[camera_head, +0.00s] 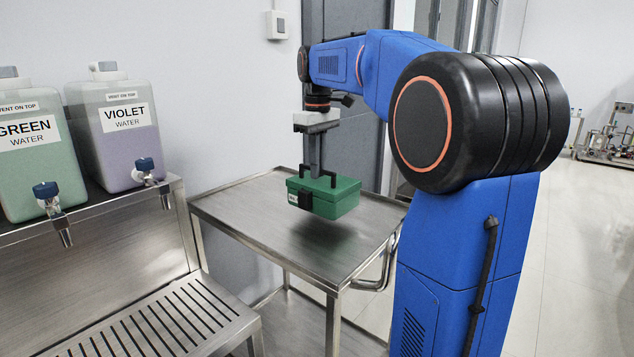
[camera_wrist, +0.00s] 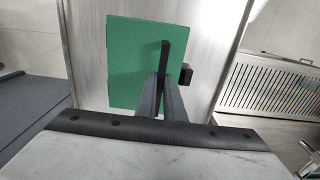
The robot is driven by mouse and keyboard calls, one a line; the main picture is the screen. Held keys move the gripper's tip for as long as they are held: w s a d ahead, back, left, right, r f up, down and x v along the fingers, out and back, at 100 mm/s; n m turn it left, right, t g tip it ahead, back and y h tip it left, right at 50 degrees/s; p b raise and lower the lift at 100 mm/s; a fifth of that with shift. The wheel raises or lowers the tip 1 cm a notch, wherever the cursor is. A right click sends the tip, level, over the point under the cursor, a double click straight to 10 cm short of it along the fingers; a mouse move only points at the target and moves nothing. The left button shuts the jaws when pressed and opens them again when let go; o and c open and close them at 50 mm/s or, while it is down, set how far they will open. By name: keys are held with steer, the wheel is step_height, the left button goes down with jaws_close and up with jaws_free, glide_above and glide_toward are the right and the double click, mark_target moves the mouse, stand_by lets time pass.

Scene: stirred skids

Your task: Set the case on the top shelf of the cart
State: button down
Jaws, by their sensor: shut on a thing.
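The case (camera_head: 335,197) is a green box with a black handle and a black latch. It hangs level from my gripper (camera_head: 317,172), which is shut on its handle. A shadow lies on the steel top shelf of the cart (camera_head: 255,215) below the case, and the case appears a little above the shelf. In the wrist view my gripper (camera_wrist: 163,80) grips the black handle over the green lid (camera_wrist: 130,60). The cart's top shelf (camera_wrist: 215,35) shows beneath and around the case there.
A steel stand (camera_head: 120,225) with a slotted lower tray (camera_head: 150,325) is left of the cart. It bears a green-water jug (camera_head: 40,160) and a violet-water jug (camera_head: 118,130) with taps. The rest of the cart top is bare. A wall and grey door stand behind.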

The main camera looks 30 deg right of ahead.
mark_target(317, 183)
steer(key=shift+f, duration=2.1)
steer(key=c, duration=1.9)
jaws_free()
steer(key=shift+o, duration=0.2)
steer(key=shift+r, duration=0.15)
step_height(317, 183, up, 12)
steer(key=shift+f, duration=0.1)
steer(key=shift+s, duration=0.1)
